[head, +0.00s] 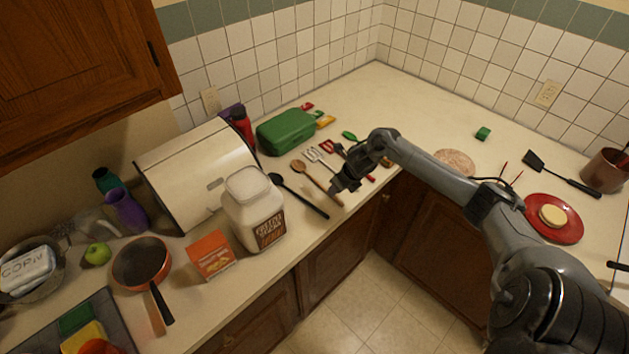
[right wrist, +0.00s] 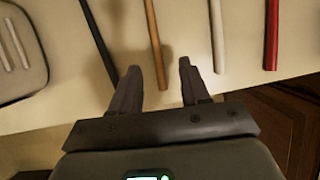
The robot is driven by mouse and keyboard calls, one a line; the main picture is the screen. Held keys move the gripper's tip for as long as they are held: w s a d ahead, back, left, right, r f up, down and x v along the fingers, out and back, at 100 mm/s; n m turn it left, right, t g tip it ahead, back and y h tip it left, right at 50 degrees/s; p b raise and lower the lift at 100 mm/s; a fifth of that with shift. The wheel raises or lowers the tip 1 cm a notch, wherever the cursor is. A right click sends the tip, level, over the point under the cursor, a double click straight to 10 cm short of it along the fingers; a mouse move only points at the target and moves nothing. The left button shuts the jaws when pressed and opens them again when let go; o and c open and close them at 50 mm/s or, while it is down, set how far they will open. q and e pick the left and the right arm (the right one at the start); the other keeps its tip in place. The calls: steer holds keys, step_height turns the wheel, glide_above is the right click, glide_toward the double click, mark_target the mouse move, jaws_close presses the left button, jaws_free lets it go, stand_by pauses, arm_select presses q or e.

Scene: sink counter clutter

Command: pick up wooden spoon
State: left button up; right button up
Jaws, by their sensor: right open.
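The wooden spoon (head: 311,177) lies on the counter among other utensils, its bowl toward the wall and its handle toward the front edge. My right gripper (head: 338,190) is at the handle end, with its fingers open and empty. In the right wrist view the wooden spoon's handle (right wrist: 153,40) runs down between the lines of the two fingertips of my right gripper (right wrist: 159,68). I cannot tell the exact height of the fingers above the counter. My left gripper is in neither view.
A black spoon (head: 303,197) lies left of the wooden spoon; a white-handled spatula (head: 316,156) and a red-handled utensil (right wrist: 271,35) lie right. A large jar (head: 254,208) and green case (head: 286,131) stand nearby. The counter's front edge is close.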

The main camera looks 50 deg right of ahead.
steer(key=x, duration=0.4)
steer(key=shift+w+a+p, duration=0.1)
steer(key=shift+a+p, duration=0.2)
steer(key=shift+w+d+f, duration=0.1)
steer(key=shift+f, duration=0.3)
jaws_close()
